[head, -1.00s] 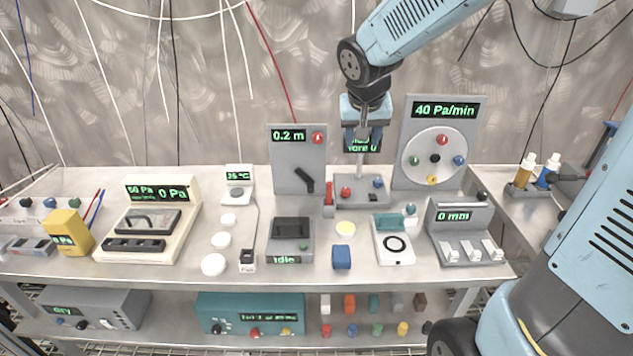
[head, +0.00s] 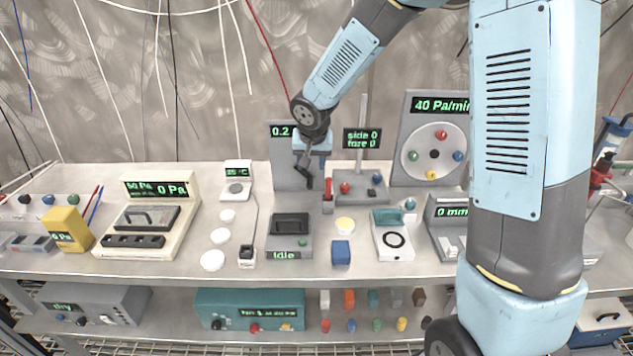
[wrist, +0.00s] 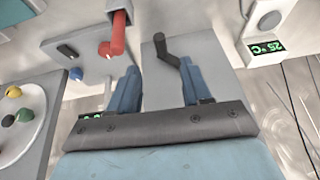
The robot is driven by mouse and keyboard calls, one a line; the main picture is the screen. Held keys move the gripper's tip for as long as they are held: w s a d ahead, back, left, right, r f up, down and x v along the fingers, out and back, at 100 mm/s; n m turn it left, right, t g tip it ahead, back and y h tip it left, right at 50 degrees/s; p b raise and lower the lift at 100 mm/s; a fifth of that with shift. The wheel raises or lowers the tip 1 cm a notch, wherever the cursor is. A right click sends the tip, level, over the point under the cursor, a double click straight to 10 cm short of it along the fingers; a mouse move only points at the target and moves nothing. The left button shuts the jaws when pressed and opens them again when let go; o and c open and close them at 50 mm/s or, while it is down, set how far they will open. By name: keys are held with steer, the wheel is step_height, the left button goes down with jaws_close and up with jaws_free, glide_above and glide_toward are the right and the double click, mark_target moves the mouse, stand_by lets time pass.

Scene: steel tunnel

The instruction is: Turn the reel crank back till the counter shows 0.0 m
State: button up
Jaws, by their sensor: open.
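In the head view my gripper (head: 309,170) is in front of the panel and partly hides the crank. I cannot tell if they touch.
A red lever (head: 328,195) and a box with red and blue knobs (head: 362,187) stand close to the right of the reel. A post-mounted display (head: 362,139) rises behind them. A dial panel (head: 410,170) stands further right. The bench left of the reel has some free room.

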mark_target(310, 183)
steer(key=x, duration=1)
steer(key=shift+f, duration=0.1)
steer(key=shift+c, duration=0.3)
